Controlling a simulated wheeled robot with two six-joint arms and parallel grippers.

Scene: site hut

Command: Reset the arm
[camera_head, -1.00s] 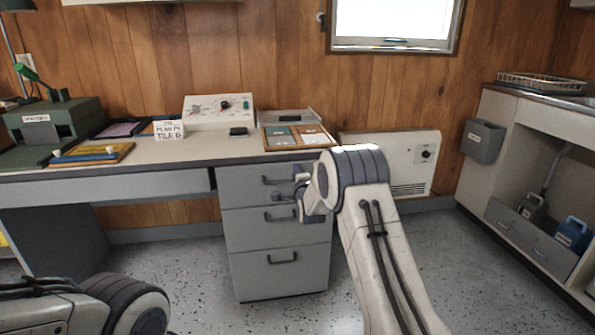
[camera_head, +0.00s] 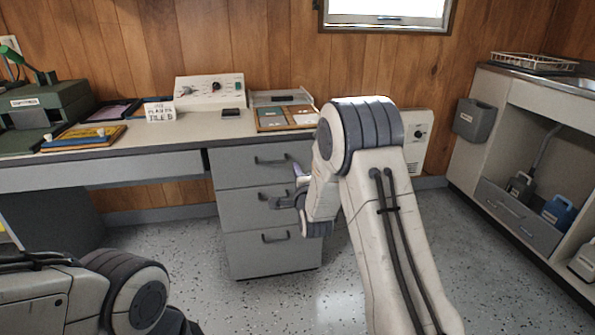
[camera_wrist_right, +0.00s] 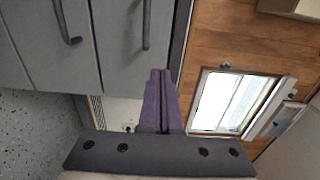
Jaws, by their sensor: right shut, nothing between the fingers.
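My right arm is bent in the middle of the head view, its forearm pointing away toward the desk drawers. The tip of my right gripper (camera_head: 302,177) shows as a small purple patch in front of the drawer unit (camera_head: 262,208), partly hidden by my arm. In the right wrist view the purple fingers (camera_wrist_right: 158,98) are together, with nothing between them. My left arm shows at the lower left of the head view, but its gripper is out of sight.
The desk (camera_head: 203,127) holds a control box (camera_head: 209,90), a sign (camera_head: 160,111) and trays. A heater (camera_head: 417,140) hangs on the wall behind my right arm. A sink cabinet (camera_head: 482,113) stands at right. The floor (camera_head: 300,285) between is clear.

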